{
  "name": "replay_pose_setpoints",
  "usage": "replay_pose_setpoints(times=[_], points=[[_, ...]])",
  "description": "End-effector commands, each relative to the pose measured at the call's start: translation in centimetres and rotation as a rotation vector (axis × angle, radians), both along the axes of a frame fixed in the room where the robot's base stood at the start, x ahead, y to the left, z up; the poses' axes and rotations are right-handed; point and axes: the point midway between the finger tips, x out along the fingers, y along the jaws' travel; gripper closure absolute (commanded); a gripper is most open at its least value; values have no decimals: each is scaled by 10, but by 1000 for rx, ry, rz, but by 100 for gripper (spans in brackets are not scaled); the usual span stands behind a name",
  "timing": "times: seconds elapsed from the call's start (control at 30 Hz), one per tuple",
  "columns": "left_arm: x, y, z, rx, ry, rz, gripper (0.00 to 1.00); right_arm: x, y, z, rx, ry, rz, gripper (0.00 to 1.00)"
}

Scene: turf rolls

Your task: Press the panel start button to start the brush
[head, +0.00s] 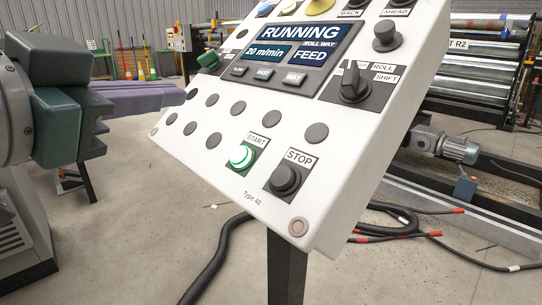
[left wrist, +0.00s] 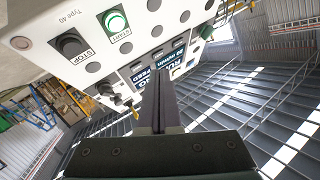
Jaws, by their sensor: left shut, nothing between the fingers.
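The white control panel (head: 225,175) stands tilted on a dark post. Its start button (head: 242,157) glows green at the lower edge, beside the black stop button (head: 285,180). The display (head: 298,45) reads RUNNING, 20 m/min and ROLLWAY FEED. My left gripper (head: 184,97) is shut and empty, its purple fingers ending by the panel's left edge, apart from the start button. In the left wrist view, the shut fingers (left wrist: 158,78) overlap the display area, and the lit start button (left wrist: 115,22) shows up and left of them. Whether the tips touch the panel cannot be told. My right gripper is out of view.
A dark selector knob (head: 354,84) and several grey buttons sit on the panel. A roller machine (head: 475,62) with a motor (head: 452,147) stands behind at right. Black hoses (head: 215,262) lie on the concrete floor (head: 130,240). Cones (head: 141,72) stand far left.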

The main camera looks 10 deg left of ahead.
Motion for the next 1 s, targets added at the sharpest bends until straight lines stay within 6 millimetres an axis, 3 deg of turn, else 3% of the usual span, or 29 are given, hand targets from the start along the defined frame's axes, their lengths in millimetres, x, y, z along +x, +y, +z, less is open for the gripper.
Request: replay_pose_setpoints(times=[0.17, 0.6, 1.0], points=[[3, -2, -7, -2, 1, 1, 100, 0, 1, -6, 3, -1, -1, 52], [32, -25, -54, -2, 0, 0, 100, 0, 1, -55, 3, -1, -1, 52], [45, -35, -68, 0, 2, 1, 100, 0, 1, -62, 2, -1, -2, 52]])
